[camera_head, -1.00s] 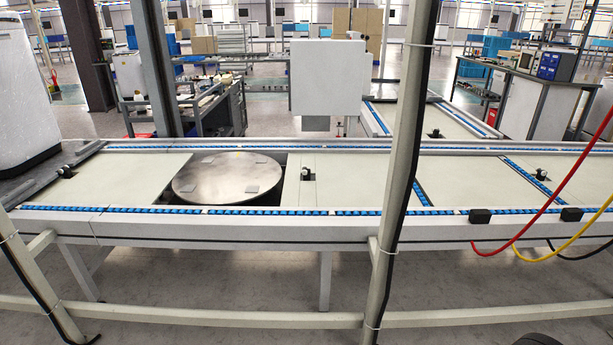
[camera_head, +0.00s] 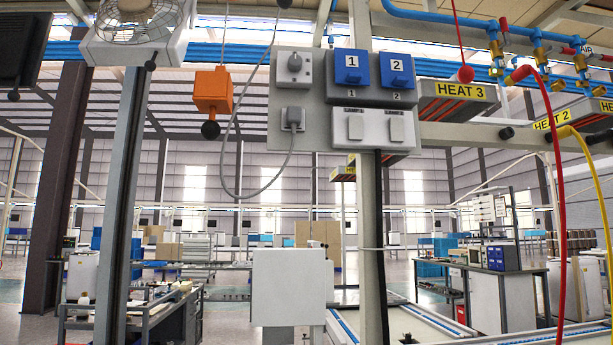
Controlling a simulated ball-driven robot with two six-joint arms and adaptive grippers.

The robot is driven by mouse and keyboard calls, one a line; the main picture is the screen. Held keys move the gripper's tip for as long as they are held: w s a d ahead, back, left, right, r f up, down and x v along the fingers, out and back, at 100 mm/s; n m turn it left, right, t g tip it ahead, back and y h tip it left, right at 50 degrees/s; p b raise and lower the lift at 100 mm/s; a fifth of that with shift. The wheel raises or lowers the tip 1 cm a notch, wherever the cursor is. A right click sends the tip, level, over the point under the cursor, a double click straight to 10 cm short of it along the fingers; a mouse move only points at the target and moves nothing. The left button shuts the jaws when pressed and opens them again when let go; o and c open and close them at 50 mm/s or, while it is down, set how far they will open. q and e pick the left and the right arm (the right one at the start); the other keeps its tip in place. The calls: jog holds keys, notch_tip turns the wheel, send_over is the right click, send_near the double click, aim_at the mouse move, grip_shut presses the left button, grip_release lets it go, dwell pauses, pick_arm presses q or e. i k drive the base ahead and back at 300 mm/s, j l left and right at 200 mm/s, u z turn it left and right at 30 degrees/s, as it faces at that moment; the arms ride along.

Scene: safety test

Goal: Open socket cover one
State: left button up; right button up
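Socket cover one is a blue cover (camera_head: 352,68) marked 1, on a grey box high in the middle of the head view. It looks closed. A second blue cover (camera_head: 397,70) marked 2 is right beside it. Below them, a light panel (camera_head: 374,129) carries two small white flaps, which also look closed. To the left, a plate holds a grey socket (camera_head: 293,67) and, below it, a plug (camera_head: 293,118) with a grey cable. Neither of my grippers is in view.
An orange box (camera_head: 213,91) hangs at left on a cord. A red ball (camera_head: 465,74) hangs at right. Red and yellow hoses (camera_head: 548,120) drop from blue pipes at right. A vertical post (camera_head: 372,240) stands under the panel. A white box (camera_head: 292,287) stands below.

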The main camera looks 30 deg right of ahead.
aim_at(351, 67)
jog(key=i+j+z, duration=0.1)
jog(key=z, duration=0.75)
jog(key=i+j, duration=0.05)
